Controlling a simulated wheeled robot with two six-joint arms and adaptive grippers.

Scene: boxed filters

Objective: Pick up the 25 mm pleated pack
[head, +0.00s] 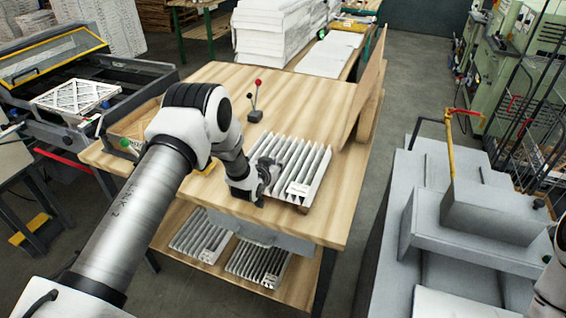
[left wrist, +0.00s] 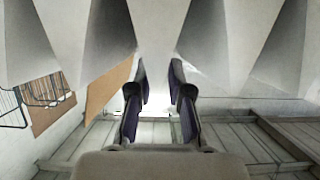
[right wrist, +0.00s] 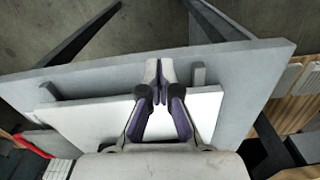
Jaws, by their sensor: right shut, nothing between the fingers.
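A white pleated pack (head: 305,168) lies on the wooden table top, its pleats running away from me. My left gripper (head: 268,178) is at its left side, close against it. In the left wrist view, pale pleats of a pack (left wrist: 160,40) fill the top, with the left gripper's fingers (left wrist: 160,85) partly apart before them. I cannot tell whether they pinch a pleat or stand clear. Two greyer pleated packs (head: 200,237) (head: 258,262) lie on the lower shelf. I cannot read which size any pack is. My right gripper (right wrist: 160,80) is shut and empty.
The wooden table (head: 325,225) carries a small lever device (head: 255,113) and an upright brown board (head: 368,90). A shallow wooden tray (head: 133,125) lies by my left arm. A grey machine (head: 495,205) stands at right; clear floor (head: 400,90) lies beyond the table.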

